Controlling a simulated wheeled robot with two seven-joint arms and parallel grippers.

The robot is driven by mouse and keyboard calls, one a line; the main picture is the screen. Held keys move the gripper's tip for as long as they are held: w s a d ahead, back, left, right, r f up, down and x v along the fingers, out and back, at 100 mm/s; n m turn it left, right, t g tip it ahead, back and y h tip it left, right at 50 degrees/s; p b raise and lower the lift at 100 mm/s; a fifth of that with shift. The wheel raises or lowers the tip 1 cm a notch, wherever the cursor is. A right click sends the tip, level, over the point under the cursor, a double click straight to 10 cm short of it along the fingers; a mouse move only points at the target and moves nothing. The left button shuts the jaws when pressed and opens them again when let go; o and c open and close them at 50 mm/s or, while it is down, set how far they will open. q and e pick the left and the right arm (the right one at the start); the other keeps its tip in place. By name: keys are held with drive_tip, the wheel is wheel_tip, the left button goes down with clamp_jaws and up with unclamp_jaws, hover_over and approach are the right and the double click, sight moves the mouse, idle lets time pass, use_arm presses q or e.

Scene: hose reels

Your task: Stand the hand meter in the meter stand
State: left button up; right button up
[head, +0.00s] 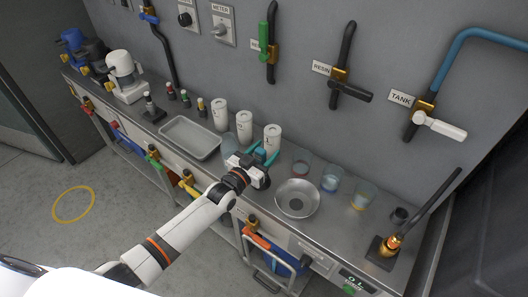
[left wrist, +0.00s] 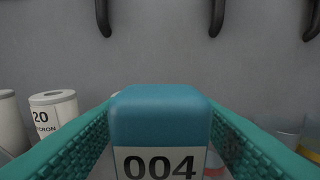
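The left wrist view shows a blue block-shaped thing (left wrist: 160,115) with a white face reading "004"; it looks like the hand meter. It sits upright between the teal fingers of my left gripper (left wrist: 158,125), which touch both its sides. In the head view my left gripper (head: 261,154) is over the bench, in front of the white canisters, and hides most of the meter. My right gripper is not in view.
White canisters (head: 245,125) stand behind the gripper. A metal bowl (head: 297,199) and several glass beakers (head: 331,178) are to its right, an empty tray (head: 190,137) to its left. A brass fitting with a black rod (head: 392,243) rises near the right end. Wall valves hang above.

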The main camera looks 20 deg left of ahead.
use_arm(q)
drive_tip(key=b+v, duration=0.1)
drive_tip(key=v, duration=1.1)
idle(0.5)
drive_tip(key=s+a+f+n+g+y, duration=0.1)
drive_tip(key=s+a+f+g+y, duration=0.2)
drive_tip(key=f, duration=0.7)
drive_tip(key=s+f+g, duration=0.2)
drive_tip(key=s+f, duration=0.4)
drive_tip(key=f, duration=0.4)
drive_tip(key=s+a+f+n+g+y, duration=0.1)
drive_tip(key=s+a+f+g+y, duration=0.2)
drive_tip(key=f, duration=0.7)
drive_tip(key=s+d+f+g, duration=0.1)
drive_tip(key=s+f+g, duration=0.3)
drive_tip(key=s, duration=1)
drive_tip(key=s+d+f+g, duration=0.2)
drive_tip(key=s+f+g, duration=0.2)
drive_tip(key=s+f, duration=0.7)
drive_tip(key=s, duration=0.4)
drive_tip(key=shift+s, duration=0.3)
